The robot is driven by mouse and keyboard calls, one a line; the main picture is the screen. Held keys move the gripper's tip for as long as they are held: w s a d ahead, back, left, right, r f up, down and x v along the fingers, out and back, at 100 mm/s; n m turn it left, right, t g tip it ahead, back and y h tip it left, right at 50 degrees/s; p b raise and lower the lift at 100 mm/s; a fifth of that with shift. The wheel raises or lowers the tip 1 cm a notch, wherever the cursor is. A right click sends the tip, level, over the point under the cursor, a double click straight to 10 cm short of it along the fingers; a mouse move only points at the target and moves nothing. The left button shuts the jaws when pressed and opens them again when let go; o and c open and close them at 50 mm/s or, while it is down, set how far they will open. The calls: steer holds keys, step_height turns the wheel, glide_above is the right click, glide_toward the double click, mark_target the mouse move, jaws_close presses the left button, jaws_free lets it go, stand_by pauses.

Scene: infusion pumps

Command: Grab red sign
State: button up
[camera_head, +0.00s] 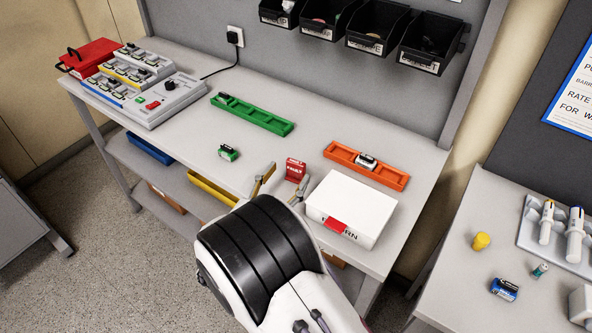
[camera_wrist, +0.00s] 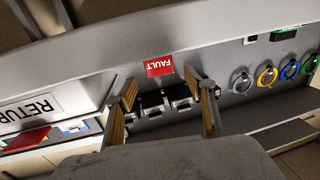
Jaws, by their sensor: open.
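The red sign (camera_head: 296,169), a small block lettered FAULT, stands on the workbench just left of the white RETURN box. In the wrist view the sign (camera_wrist: 160,66) shows upside down, just beyond and roughly between my fingertips. My gripper (camera_head: 285,180) is open at the bench's front edge, one finger to the left of the sign and one to its right. In the wrist view the gripper (camera_wrist: 160,80) has its fingers apart with nothing between them. The fingers look short of the sign; I see no contact.
The white RETURN box (camera_head: 351,206) is close on the right. An orange tray (camera_head: 340,158) with a small device lies behind it. A green device (camera_head: 228,153) and a green tray (camera_head: 260,116) lie left. Black bins (camera_head: 375,32) hang above. Bench between sign and green tray is clear.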

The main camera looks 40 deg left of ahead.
mark_target(295, 168)
steer(key=shift+w, duration=0.15)
steer(key=shift+w+a+f, duration=0.1)
steer(key=shift+w+f, duration=0.1)
steer(key=shift+w, duration=0.4)
steer(key=shift+w+a+f, duration=0.1)
steer(key=shift+w+f, duration=0.05)
steer(key=shift+w, duration=0.5)
steer(key=shift+w+a+f, duration=0.1)
steer(key=shift+w+f, duration=0.1)
steer(key=shift+w, duration=0.4)
steer(key=shift+w+a, duration=0.1)
steer(key=shift+w, duration=0.6)
steer(key=c, duration=1.1)
